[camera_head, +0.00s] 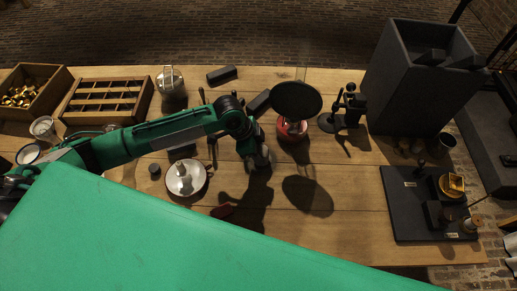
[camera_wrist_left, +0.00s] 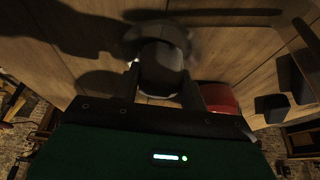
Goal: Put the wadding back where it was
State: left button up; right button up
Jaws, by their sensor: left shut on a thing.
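My left gripper (camera_head: 257,163) points down over the middle of the table. In the left wrist view it is shut on a grey, rounded thing (camera_wrist_left: 161,68), dim and shadowed; I cannot tell whether this is the wadding. A white dish with a handle (camera_head: 204,183) stands left of the gripper, with a small pale lump (camera_head: 182,170) in it that I cannot identify. A red, bowl-like thing (camera_head: 292,131) is just right of the gripper, partly under a black disc (camera_head: 297,99). It also shows in the left wrist view (camera_wrist_left: 219,97). My right gripper is not in view.
A compartmented wooden tray (camera_head: 107,99) and a wooden box of brass pieces (camera_head: 33,92) stand at the left. A glass jar (camera_head: 171,84) is behind. A black stand (camera_head: 343,108), a tall dark bin (camera_head: 418,85) and a black board (camera_head: 417,217) are at the right. The front middle-right is clear.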

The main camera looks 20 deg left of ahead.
pick_arm(q)
jog(key=shift+f, duration=0.1)
jog(key=o, duration=0.9)
jog(key=b+v, duration=0.1)
jog(key=v, duration=1.1)
